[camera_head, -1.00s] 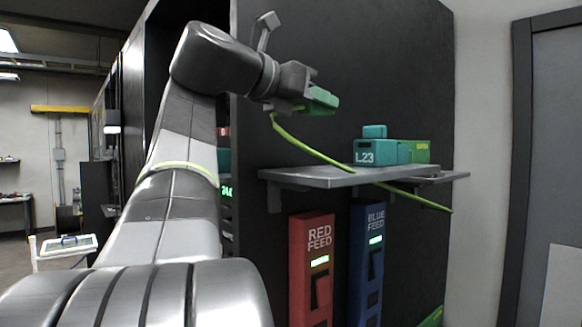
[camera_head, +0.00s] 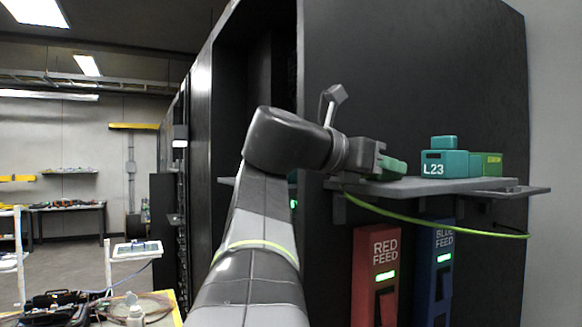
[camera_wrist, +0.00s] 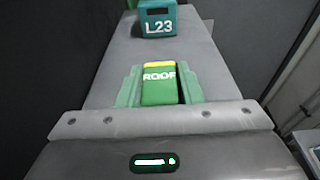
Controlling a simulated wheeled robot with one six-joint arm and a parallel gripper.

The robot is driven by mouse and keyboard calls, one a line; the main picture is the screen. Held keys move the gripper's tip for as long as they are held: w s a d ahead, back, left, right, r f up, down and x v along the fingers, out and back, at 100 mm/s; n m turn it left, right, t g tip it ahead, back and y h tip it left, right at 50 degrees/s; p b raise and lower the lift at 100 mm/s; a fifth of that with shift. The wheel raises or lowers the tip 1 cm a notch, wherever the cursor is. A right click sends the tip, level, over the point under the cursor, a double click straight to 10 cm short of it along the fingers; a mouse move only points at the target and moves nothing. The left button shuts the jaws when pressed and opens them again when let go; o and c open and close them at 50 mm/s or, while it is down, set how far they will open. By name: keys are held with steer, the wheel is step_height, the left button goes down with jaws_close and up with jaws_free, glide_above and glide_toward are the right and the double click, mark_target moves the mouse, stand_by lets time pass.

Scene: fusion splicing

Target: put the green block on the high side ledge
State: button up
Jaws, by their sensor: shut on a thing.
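My gripper (camera_head: 388,168) is low over the near left end of the high side ledge (camera_head: 440,187). In the wrist view its pale green fingers are shut on the sides of a green block (camera_wrist: 160,90), marked ROOF, with a yellow far edge. The grey ledge also shows beneath it in the wrist view (camera_wrist: 110,65). I cannot tell whether the block touches the ledge. In the head view the fingers mostly hide the block.
A teal block marked L23 (camera_head: 444,164) stands farther along the ledge, with another green block (camera_head: 488,164) behind it. A yellow-green cable (camera_head: 440,226) runs below the ledge edge. Red (camera_head: 376,270) and blue (camera_head: 440,265) feed units are underneath. A dark wall backs the ledge.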

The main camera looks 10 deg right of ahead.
steer(key=shift+f, duration=0.1)
steer(key=o, duration=1)
steer(key=shift+r, duration=0.2)
steer(key=shift+b+v, duration=0.85)
steer(key=shift+v, duration=5.15)
steer(key=shift+d, duration=0.2)
